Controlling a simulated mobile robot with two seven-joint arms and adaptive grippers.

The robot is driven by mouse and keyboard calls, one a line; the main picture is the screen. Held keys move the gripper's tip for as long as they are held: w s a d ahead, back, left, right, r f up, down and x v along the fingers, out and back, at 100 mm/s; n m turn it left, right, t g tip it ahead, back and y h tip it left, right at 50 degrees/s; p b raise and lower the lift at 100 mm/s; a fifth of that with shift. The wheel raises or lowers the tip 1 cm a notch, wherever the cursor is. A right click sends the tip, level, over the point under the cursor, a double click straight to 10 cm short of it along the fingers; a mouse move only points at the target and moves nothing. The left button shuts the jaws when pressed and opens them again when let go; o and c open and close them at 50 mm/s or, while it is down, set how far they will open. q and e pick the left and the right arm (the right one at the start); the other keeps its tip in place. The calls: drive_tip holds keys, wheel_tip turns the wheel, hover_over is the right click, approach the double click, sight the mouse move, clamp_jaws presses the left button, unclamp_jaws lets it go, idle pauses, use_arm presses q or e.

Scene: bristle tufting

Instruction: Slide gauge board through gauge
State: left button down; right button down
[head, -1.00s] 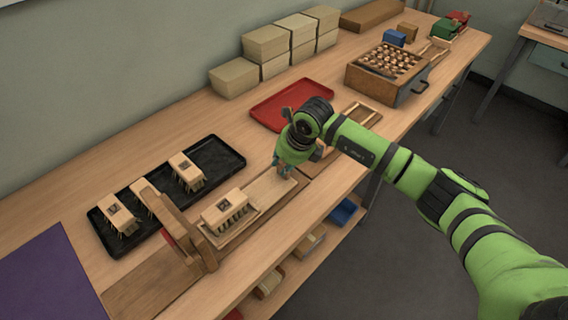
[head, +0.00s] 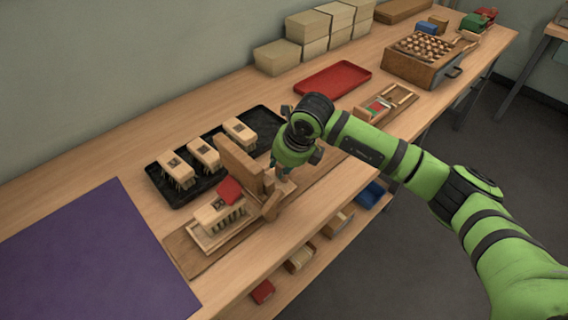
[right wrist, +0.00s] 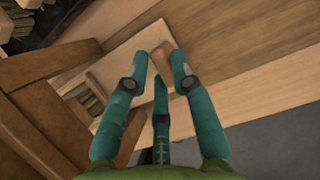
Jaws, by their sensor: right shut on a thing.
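The wooden gauge (head: 238,163) is an arch standing on a base strip (head: 185,255) near the table's front. The pale gauge board (head: 205,244) runs through it, carrying a bristled brush block (head: 218,213) on the gauge's left side. A red flap (head: 230,190) on the gauge hangs at the block's upper edge; I cannot tell whether they touch. My right gripper (head: 281,176) is close to the gauge's right side. In the right wrist view its fingers (right wrist: 163,62) are shut on a small wooden knob (right wrist: 161,58) at the board's end (right wrist: 118,66). My left gripper is out of view.
A black tray (head: 158,182) with three brush blocks lies behind the gauge. A purple mat (head: 85,260) covers the left end. A red tray (head: 333,80), pale stacked boxes (head: 277,57) and a wooden drawer box (head: 415,70) stand farther right.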

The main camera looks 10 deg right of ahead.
drive_tip(key=shift+s+a, duration=0.1)
drive_tip(key=shift+a, duration=0.05)
drive_tip(key=c, duration=1)
unclamp_jaws()
drive_tip(key=shift+c, duration=0.2)
drive_tip(key=v, duration=1.2)
